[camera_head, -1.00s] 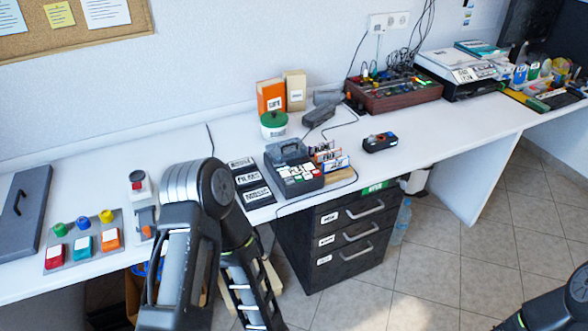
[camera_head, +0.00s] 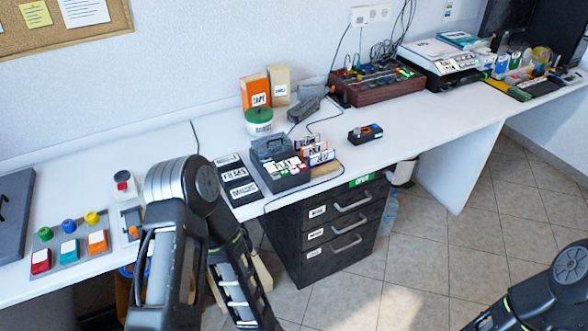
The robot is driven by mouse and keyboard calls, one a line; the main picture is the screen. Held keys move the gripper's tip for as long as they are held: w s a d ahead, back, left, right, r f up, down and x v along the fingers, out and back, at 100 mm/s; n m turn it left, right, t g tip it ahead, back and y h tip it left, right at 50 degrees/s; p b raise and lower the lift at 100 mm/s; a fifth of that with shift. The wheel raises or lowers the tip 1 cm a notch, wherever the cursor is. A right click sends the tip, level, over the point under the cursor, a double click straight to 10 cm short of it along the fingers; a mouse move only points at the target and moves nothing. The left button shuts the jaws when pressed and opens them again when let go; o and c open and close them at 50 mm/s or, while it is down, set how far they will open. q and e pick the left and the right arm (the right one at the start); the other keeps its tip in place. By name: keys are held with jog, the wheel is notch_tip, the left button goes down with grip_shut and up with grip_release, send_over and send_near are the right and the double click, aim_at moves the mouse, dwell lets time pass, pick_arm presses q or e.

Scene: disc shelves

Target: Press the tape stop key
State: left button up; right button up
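A dark grey tape machine (camera_head: 272,150) stands on the white desk near its front edge, with a handle on its lid. Labelled keys (camera_head: 288,168), white, green and red, sit on its front part; one label seems to read PLAY. I cannot tell which key is stop. My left arm rises in front of the desk, left of the machine, and its forearm runs down out of the picture. My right arm shows at the bottom right corner. Neither gripper is in the picture. Nothing of mine touches the machine.
A black label panel (camera_head: 237,179) lies left of the machine and small labelled boxes (camera_head: 314,151) stand right of it. A small black device (camera_head: 365,133) is farther right. A drawer cabinet (camera_head: 335,232) stands below. Coloured buttons (camera_head: 69,243) sit at the left.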

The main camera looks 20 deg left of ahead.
pick_arm(q)
grip_shut()
dwell(1.4)
